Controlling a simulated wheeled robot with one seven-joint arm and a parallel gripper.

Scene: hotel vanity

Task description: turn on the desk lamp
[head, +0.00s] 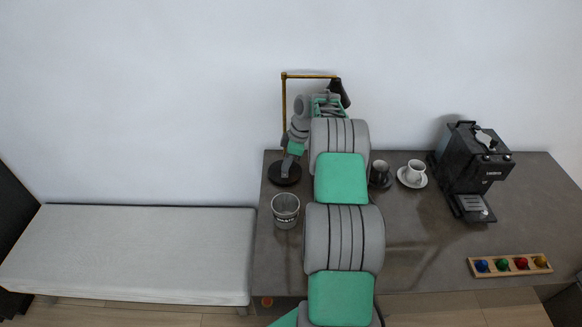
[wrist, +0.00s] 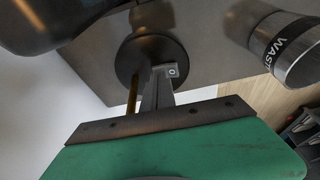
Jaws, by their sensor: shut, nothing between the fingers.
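The desk lamp has a dark round base (head: 281,180) at the table's back left corner, a thin brass pole (head: 284,105) with a horizontal top bar, and a dark shade (head: 339,90) hanging at its right end. No glow shows from it. My gripper (head: 287,170) points down at the base, its fingers shut and empty. In the wrist view the shut fingertips (wrist: 165,72) overlap the base (wrist: 128,62), and the brass pole (wrist: 131,98) is just left of them. Whether the fingers touch the base cannot be told. No switch is clearly visible.
A grey waste cup (head: 286,210) stands just in front of the lamp base; it also shows in the wrist view (wrist: 290,50). A dark cup (head: 380,173), a white cup (head: 415,170), a coffee machine (head: 474,165) and a wooden tray (head: 510,264) with coloured pieces are farther right. A bench (head: 130,250) is left.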

